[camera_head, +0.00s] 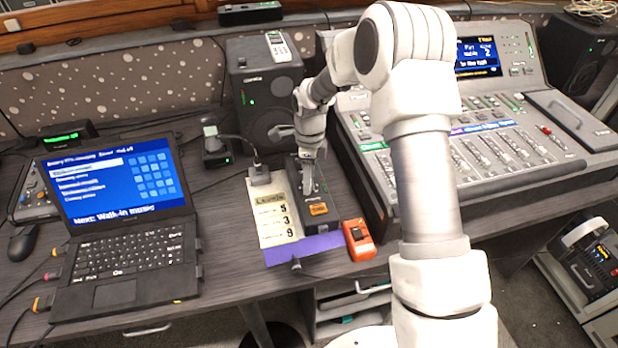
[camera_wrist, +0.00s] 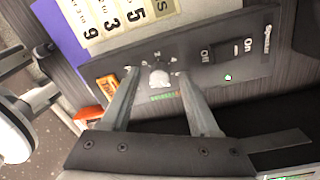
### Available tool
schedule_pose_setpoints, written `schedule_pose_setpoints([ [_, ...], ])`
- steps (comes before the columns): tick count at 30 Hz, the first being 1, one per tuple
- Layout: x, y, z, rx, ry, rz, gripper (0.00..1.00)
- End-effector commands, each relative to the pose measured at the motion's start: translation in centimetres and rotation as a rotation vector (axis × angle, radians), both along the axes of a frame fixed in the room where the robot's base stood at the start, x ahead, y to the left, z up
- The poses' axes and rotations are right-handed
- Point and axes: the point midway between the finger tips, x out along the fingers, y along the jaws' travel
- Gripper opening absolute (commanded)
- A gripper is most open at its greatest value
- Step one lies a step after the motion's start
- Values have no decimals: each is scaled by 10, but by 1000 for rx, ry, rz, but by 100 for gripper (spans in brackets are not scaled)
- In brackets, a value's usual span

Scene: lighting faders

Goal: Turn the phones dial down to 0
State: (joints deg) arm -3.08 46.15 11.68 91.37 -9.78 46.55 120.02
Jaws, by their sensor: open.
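The small black box (camera_head: 322,222) sits on the desk left of the mixing console, with an orange label on its front end. In the wrist view its panel (camera_wrist: 210,72) carries a light grey dial (camera_wrist: 158,78), an on/off switch (camera_wrist: 228,49) and a small green light. The scale around the dial is too small to read, and so is its exact pointer angle. My gripper (camera_wrist: 156,75) is open, pointing down over the panel, with one fingertip on each side of the dial. Contact with the dial cannot be told. In the head view my gripper (camera_head: 309,186) hides the dial.
A number card (camera_head: 278,215) and purple strip lie left of the box. An orange device (camera_head: 358,240) stands at the desk's front edge. The console (camera_head: 480,140) is close on the right, a speaker (camera_head: 266,90) behind, and a laptop (camera_head: 120,225) at left.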

Motion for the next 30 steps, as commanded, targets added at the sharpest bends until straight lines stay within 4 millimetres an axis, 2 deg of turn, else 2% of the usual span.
schedule_pose_setpoints([
  [7,0,0,-1,0,0,0,62],
  [15,0,0,0,0,0,0,13],
  [17,0,0,0,0,0,0,2],
  [18,0,0,0,-1,0,0,0],
  [30,0,0,0,-1,0,36,0],
])
